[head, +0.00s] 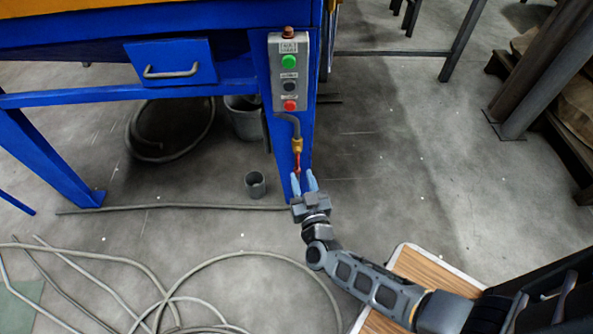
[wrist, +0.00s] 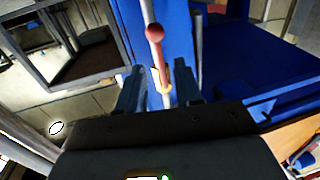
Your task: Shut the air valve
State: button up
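The air valve is a brass fitting (head: 297,146) at the lower end of a grey hose on the blue leg of the machine. Its red lever (head: 297,163) hangs down from the brass, roughly in line with the pipe. My gripper (head: 304,178) is just below the lever, its two bluish fingers apart and pointing at the leg. In the wrist view the red lever (wrist: 160,60) with its round knob shows between the open fingers (wrist: 160,85), with the brass part (wrist: 164,88) behind. I cannot tell whether a finger touches the lever.
A control box (head: 289,72) with green, black and red buttons is on the leg above the valve. A drawer (head: 171,63) is at the upper left. A small grey cup (head: 255,184) and loose hoses (head: 190,285) lie on the floor. A wooden-topped surface (head: 425,272) is under my arm.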

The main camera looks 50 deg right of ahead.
aim_at(298, 165)
jog(key=shift+b+x, duration=0.65)
jog(key=shift+x, duration=1.6)
grip_shut()
